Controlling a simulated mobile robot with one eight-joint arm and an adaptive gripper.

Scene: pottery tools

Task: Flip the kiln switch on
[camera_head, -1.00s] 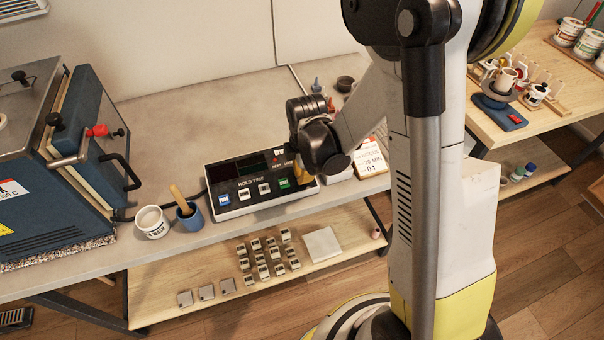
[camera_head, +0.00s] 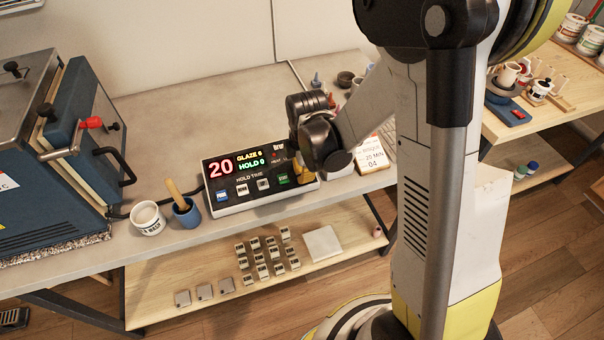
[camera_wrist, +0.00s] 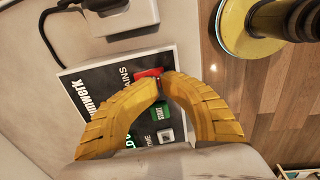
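The kiln controller (camera_head: 234,204) is a black-faced box on the grey bench. Its display (camera_head: 237,164) is lit, showing 20, GLAZE 6 and HOLD 0. In the wrist view the red switch (camera_wrist: 149,74) sits on the controller's face, partly hidden by my fingertips. My gripper (camera_wrist: 163,84) has its yellow fingers curved together, tips meeting, with nothing visible between them. The tips are right at the switch; I cannot tell whether they touch it. In the head view my gripper (camera_head: 303,175) is at the controller's right end, mostly hidden by my wrist.
The blue kiln (camera_head: 60,200) stands at the left. A white cup (camera_head: 148,220) and a blue cup (camera_head: 188,214) with a wooden tool stand left of the controller. A paper card (camera_head: 371,155) lies to the right. A lower shelf (camera_head: 170,270) holds several small tiles.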

